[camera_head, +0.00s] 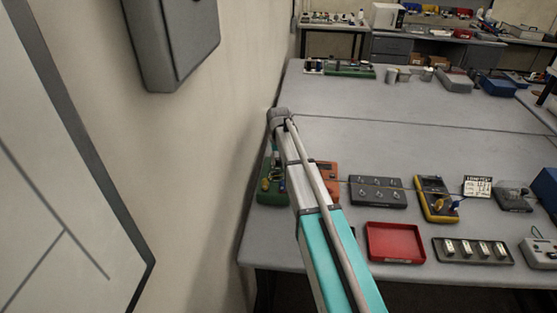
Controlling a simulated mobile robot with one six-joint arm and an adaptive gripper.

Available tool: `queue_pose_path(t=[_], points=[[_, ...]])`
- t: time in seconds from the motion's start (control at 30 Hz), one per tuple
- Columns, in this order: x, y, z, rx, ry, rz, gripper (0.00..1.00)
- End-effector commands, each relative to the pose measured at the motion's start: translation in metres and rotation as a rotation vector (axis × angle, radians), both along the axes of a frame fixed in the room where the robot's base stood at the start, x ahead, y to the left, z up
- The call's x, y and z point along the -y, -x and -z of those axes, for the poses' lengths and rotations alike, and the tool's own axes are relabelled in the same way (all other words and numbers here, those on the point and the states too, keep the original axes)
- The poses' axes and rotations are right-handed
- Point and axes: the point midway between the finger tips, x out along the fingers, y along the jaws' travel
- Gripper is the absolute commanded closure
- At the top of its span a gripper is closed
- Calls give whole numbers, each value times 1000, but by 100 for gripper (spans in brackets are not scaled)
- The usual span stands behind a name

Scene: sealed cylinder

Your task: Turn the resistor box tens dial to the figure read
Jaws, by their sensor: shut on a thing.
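A dark grey box with several small knobs (378,191) lies on the near bench, right of my arm; it looks like the resistor box. Its dial markings are too small to read, so I cannot tell which is the tens dial. A yellow-edged meter (431,190) lies to its right, its reading not legible. A white card with dark print (478,186) stands beyond the meter; its figures are too small to read. My white and teal arm reaches up across the bench left of the knobbed box. I cannot make out my gripper's fingers.
An orange box (328,176) and a green board (269,188) are partly behind my arm. A red tray (394,242) and a grey strip with several pale blocks (473,251) lie at the front. The wall and a grey wall box (178,40) are close on the left. The bench middle is clear.

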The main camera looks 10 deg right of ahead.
Motion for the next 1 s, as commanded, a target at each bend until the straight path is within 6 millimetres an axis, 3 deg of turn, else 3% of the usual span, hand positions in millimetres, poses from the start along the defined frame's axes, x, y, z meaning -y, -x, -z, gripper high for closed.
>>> queue_pose_path(t=[0.07,0.1,0.27,1.0], points=[[0,0,0,-1,0,0,100],[0,0,0,-1,0,0,54],[0,0,0,0,0,-1,27],[1,0,0,0,0,-85,27]])
